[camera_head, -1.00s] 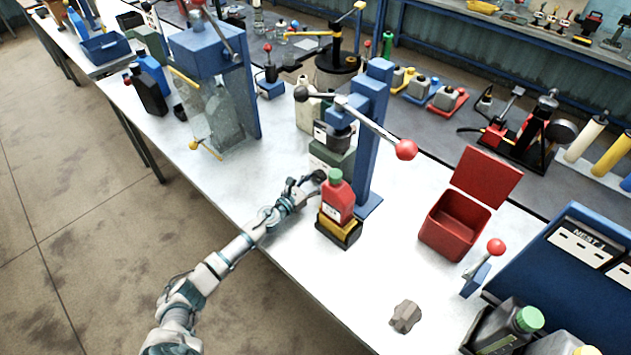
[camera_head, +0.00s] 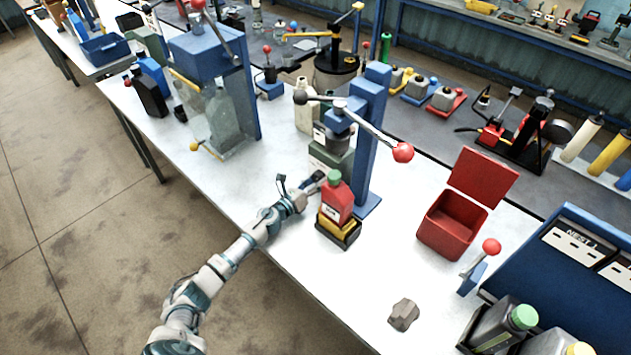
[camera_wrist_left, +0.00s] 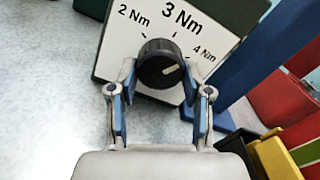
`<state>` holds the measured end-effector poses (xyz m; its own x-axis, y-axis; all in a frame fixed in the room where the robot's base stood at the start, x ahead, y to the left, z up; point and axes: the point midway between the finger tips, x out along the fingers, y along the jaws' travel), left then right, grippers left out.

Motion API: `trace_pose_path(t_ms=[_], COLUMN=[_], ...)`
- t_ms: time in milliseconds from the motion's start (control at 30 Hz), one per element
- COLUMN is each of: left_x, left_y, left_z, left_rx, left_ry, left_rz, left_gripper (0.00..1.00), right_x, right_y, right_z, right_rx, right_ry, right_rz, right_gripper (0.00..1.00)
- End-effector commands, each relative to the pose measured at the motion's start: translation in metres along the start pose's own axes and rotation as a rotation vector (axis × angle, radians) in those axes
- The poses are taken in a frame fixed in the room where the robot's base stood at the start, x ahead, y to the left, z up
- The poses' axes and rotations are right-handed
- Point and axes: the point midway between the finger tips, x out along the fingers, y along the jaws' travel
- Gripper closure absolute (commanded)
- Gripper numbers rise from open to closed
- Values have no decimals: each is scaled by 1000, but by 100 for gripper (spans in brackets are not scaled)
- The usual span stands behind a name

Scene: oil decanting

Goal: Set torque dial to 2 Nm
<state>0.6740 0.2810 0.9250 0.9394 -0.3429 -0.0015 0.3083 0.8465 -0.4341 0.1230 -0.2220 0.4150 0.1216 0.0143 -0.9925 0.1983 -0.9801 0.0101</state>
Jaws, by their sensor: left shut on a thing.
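The black torque dial (camera_wrist_left: 160,64) sits on a white scale plate (camera_wrist_left: 122,48) marked 2 Nm, 3 Nm and 4 Nm in the left wrist view. Its pale pointer mark points right, towards the 4 Nm side and away from 2 Nm. My left gripper (camera_wrist_left: 158,82) is shut on the dial, one finger on each side. In the head view my left gripper (camera_head: 300,190) is at the base of the blue capping press (camera_head: 368,140), left of a red bottle (camera_head: 337,203). The dial is hard to make out there. My right gripper is not in view.
The red bottle with a green cap stands in a yellow and black holder (camera_head: 340,230) close right of my gripper. An open red box (camera_head: 452,228) and a grey lump (camera_head: 403,315) are further right. The table front left of the press is clear.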

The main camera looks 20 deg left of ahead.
Motion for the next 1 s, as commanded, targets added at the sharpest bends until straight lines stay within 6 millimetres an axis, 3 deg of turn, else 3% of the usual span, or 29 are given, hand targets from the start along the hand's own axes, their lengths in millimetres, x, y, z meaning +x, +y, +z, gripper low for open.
trace_pose_path(t_ms=[467,933,1000], left_x=[0,0,0], left_y=[-1,-1,0], left_z=[6,7,8], left_rx=[-451,-897,-963], left_ry=[-7,-8,-9], left_rz=[4,6,7], left_gripper=[86,86,86], right_x=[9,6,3], right_y=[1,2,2], right_z=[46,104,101], right_rx=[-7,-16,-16], right_ry=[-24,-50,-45], right_rz=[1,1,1], right_gripper=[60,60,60])
